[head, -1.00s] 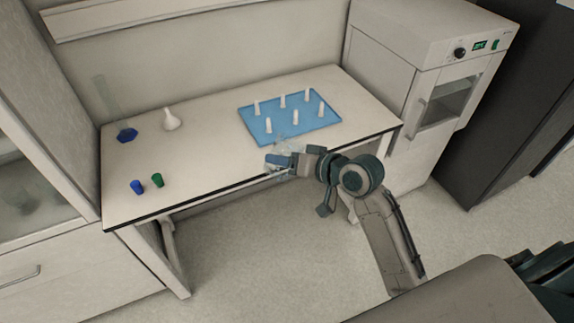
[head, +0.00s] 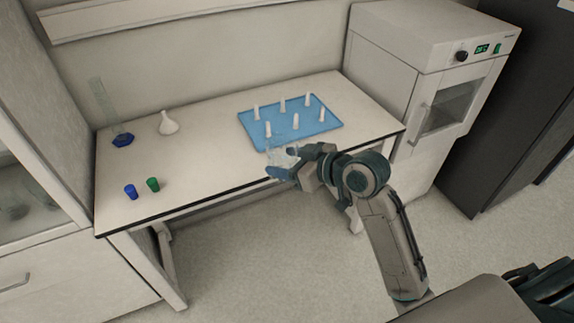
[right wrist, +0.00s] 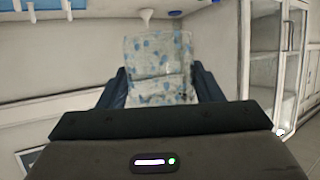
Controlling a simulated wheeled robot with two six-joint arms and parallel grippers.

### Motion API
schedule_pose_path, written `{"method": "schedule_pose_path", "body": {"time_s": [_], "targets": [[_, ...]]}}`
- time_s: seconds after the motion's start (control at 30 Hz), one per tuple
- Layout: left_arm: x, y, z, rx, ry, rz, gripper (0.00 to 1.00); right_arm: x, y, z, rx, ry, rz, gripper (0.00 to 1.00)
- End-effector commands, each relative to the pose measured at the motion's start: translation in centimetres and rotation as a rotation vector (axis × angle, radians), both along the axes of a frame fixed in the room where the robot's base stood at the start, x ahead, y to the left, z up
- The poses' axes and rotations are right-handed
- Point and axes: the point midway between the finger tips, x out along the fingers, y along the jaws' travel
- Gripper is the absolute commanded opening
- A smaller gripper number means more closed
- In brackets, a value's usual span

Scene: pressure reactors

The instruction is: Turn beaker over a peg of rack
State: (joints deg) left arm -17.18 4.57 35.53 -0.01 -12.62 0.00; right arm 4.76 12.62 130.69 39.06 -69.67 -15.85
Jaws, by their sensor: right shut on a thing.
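The clear glass beaker (head: 284,155) is held by my right gripper (head: 281,168) near the table's front edge, in front of the rack and apart from its pegs. In the right wrist view the beaker (right wrist: 159,60) sits between the two dark fingers of my right gripper (right wrist: 160,88), which is shut on it. Which way its mouth points is hard to tell. The blue rack (head: 325,132) lies on the table with several upright white pegs, all bare. Part of the rack (right wrist: 18,5) shows in the right wrist view. My left gripper is not in view.
On the table's left stand a blue-based glass cylinder (head: 122,140), a white funnel (head: 168,124), a blue stopper (head: 130,191) and a green stopper (head: 153,184). An oven (head: 432,70) stands right of the table. The table middle is clear.

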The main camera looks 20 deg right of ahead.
Motion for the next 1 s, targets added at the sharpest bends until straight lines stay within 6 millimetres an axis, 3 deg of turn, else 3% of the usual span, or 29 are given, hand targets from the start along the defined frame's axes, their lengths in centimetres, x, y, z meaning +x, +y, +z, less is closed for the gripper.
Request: {"method": "schedule_pose_path", "body": {"time_s": [0.27, 0.5, 0.7, 1.0], "targets": [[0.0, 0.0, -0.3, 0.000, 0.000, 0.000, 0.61, 0.0, 0.0, 0.0, -0.021, -0.015, 0.011, 0.31], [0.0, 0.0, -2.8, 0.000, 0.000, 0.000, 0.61, 0.1, 0.0, -0.4, -0.278, -0.186, 0.138, 0.31], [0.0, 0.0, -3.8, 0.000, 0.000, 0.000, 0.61, 0.0, 0.0, -0.1, -0.445, -0.294, 0.221, 0.31], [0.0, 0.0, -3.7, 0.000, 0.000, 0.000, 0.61, 0.0, 0.0, 0.1, -0.465, -0.304, 0.231, 0.31]]}}
